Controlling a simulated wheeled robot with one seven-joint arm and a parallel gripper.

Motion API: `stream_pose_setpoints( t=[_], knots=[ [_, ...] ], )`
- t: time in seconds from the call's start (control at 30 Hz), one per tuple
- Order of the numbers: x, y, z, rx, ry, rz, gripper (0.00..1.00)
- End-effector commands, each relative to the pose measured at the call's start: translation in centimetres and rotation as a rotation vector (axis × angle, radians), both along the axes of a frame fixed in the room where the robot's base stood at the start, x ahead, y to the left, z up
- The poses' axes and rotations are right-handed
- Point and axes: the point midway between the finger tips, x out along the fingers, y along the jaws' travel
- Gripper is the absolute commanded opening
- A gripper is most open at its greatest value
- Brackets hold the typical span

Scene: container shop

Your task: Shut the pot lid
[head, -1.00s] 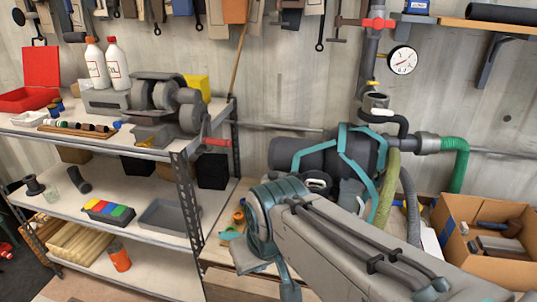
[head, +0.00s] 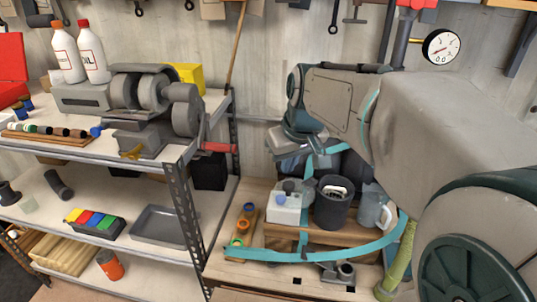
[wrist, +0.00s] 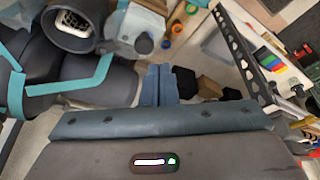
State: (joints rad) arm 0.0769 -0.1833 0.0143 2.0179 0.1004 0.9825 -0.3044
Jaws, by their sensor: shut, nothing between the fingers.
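A dark grey cylindrical pot (head: 332,207) stands upright on the wooden bench in the head view, between a white box-like item and a clear jug. Its top looks open, with something pale inside. It also shows in the wrist view (wrist: 73,38) at the upper left. I cannot make out a separate lid for certain. My gripper (wrist: 160,72) is shut and empty in the wrist view, its blue fingers to the right of and below the pot in the picture, apart from it. In the head view my arm's end hangs above and left of the pot; the fingertips are unclear there.
The white item with a blue knob (head: 288,205) and the clear jug (head: 374,210) stand close beside the pot. A teal band (head: 325,254) crosses in front. A wooden holder (head: 243,230) lies left. The metal shelf (head: 186,205) borders the bench.

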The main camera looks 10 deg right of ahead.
Motion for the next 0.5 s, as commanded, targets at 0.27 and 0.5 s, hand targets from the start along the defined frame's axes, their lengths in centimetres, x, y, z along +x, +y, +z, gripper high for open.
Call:
stream_pose_setpoints(
  t=[0.27, 0.5],
  knots=[
    [6.9, -0.7, 0.8, 0.008, -0.008, 0.088, 0.00],
    [8.2, -0.6, -0.4, 0.009, -0.008, 0.104, 0.00]
  ],
)
